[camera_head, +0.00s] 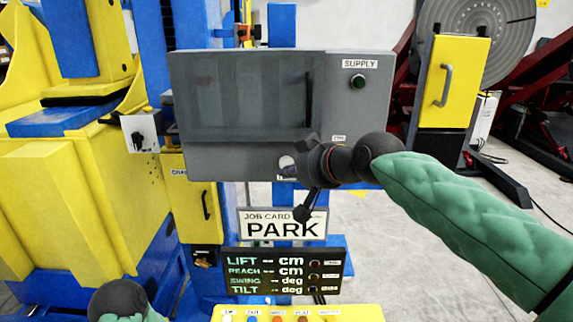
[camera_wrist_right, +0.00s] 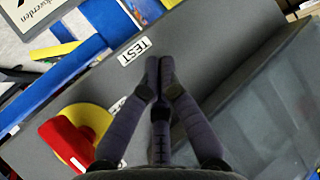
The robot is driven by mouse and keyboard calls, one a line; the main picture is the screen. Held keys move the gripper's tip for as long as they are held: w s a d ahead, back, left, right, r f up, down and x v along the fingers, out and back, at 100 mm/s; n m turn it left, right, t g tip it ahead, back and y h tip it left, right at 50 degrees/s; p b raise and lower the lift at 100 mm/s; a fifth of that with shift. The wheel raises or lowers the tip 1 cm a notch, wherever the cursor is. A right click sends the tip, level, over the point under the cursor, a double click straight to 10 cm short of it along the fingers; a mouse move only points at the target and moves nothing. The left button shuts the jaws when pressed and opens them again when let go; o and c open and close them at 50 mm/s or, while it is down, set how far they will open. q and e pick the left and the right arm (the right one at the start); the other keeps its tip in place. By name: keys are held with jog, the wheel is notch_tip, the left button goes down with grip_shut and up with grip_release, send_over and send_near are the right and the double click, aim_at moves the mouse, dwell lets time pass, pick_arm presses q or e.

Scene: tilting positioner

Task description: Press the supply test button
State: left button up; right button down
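My right gripper (camera_head: 308,146) is in front of the box's lower part. In the right wrist view its fingers (camera_wrist_right: 160,68) are together, empty, with the tips beside the white TEST label (camera_wrist_right: 136,51). The test button itself is not visible; the fingers may cover it. I cannot tell whether the tips touch the panel.
A red-and-yellow rotary switch (camera_wrist_right: 78,138) is left of my right fingers in the wrist view. Below the box are the PARK job card (camera_head: 283,227) and a dark readout panel (camera_head: 285,272). A yellow cabinet (camera_head: 452,80) stands at right.

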jog(key=shift+w, duration=0.2)
dwell(0.5)
jog(key=shift+w, duration=0.25)
jog(key=shift+w, duration=0.4)
dwell(0.7)
jog(key=shift+s, duration=0.1)
dwell(0.4)
jog(key=shift+s, duration=0.75)
jog(key=s+b, duration=0.1)
jog(key=s, duration=0.4)
jog(key=shift+b, duration=0.35)
